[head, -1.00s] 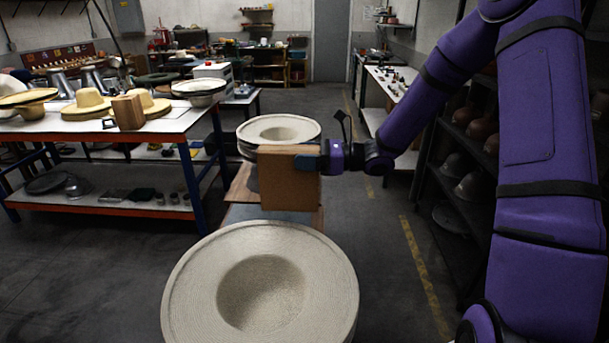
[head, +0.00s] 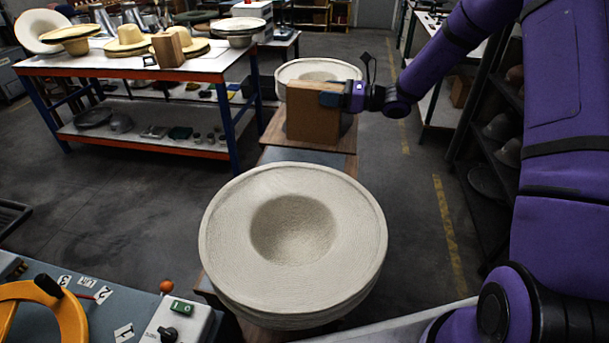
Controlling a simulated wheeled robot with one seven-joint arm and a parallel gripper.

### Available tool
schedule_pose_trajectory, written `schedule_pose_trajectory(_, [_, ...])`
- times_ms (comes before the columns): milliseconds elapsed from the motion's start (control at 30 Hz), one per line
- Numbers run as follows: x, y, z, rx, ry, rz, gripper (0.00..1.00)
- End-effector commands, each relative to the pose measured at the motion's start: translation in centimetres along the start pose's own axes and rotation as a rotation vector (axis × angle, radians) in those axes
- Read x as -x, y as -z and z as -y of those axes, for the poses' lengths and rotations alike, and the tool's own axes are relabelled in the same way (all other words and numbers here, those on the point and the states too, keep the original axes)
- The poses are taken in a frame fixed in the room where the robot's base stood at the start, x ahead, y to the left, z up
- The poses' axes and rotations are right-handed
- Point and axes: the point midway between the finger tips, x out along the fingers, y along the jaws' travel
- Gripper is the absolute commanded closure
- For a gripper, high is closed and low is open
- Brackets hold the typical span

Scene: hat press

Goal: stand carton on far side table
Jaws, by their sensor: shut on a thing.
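A brown carton (head: 313,116) is held upright in my gripper (head: 334,98), whose blue fingers are shut on its upper right side. The carton hides part of the far pale hat form (head: 290,72) and shows in front of a wooden board (head: 273,136). I cannot tell whether its base touches the board. A side table (head: 110,66) with a white top and orange edge stands at the left. A small brown block (head: 168,48) and straw hats (head: 128,38) are on it. I cannot tell which table is the far one.
A large pale hat form (head: 292,245) fills the near middle. A blue-grey control panel (head: 90,300) with a yellow ring is at the lower left. Another workbench (head: 478,42) and shelves (head: 490,150) stand at the right. Open floor (head: 130,190) lies at the left.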

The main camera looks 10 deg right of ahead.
Motion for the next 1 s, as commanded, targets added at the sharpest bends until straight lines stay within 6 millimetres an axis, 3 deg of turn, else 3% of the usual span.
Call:
schedule_pose_trajectory(100, [-1.6,3.4,1.6,-0.002,-0.004,-0.006,0.91])
schedule_pose_trajectory(300, [-3.3,7.4,3.1,0.001,-0.006,-0.020,0.91])
schedule_pose_trajectory(467, [-3.9,9.1,3.5,0.004,-0.008,-0.027,0.91])
schedule_pose_trajectory(800, [-3.8,14.4,3.5,0.003,-0.009,-0.028,0.91])
schedule_pose_trajectory(1000, [-3.7,15.7,3.6,0.003,-0.008,-0.028,0.91])
